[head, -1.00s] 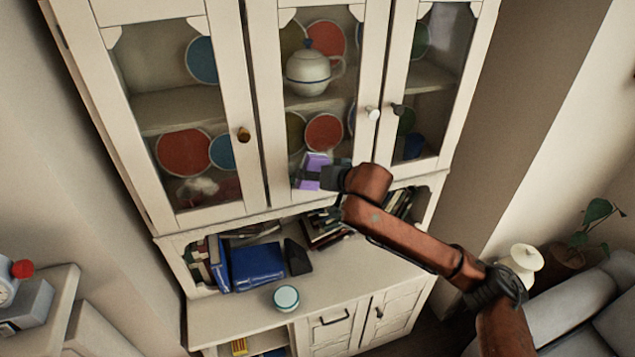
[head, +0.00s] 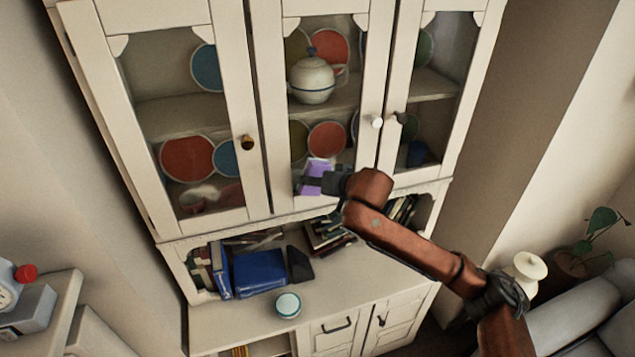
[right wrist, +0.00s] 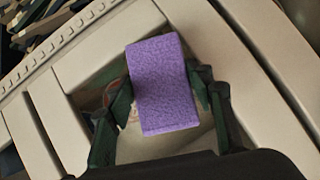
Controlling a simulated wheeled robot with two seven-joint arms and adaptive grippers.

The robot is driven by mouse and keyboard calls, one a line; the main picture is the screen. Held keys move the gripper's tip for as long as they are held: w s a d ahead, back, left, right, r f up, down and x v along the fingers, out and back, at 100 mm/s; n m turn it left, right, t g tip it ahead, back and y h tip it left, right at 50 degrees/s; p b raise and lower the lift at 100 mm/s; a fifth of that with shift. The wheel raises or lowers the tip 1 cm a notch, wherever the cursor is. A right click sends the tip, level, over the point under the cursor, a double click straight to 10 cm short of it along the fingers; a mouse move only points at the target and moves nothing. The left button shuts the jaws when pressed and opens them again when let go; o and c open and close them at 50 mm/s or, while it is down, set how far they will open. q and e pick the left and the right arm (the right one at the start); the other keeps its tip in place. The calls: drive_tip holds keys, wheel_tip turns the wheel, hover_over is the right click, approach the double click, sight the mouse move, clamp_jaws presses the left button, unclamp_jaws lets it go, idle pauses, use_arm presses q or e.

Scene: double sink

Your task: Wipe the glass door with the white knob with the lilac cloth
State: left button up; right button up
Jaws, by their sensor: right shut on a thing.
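The lilac cloth (head: 316,176) is a small purple block-like pad. My right gripper (head: 312,184) is shut on it and holds it at the lower part of the middle glass door. In the right wrist view the cloth (right wrist: 162,85) sits between the two dark fingers of the gripper (right wrist: 163,100). The middle glass door (head: 322,92) is shut and has a white knob (head: 377,122) on its right frame. I cannot tell whether the cloth touches the glass. My left gripper is not in view.
The left door has a brown knob (head: 247,142); the right door has a dark knob (head: 401,117). Plates and a teapot (head: 312,80) stand behind the glass. Below, the counter holds blue books (head: 259,273) and a round jar (head: 288,304).

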drive_tip(key=shift+w+a, duration=0.15)
drive_tip(key=shift+w, duration=0.45)
drive_tip(key=shift+p, duration=0.35)
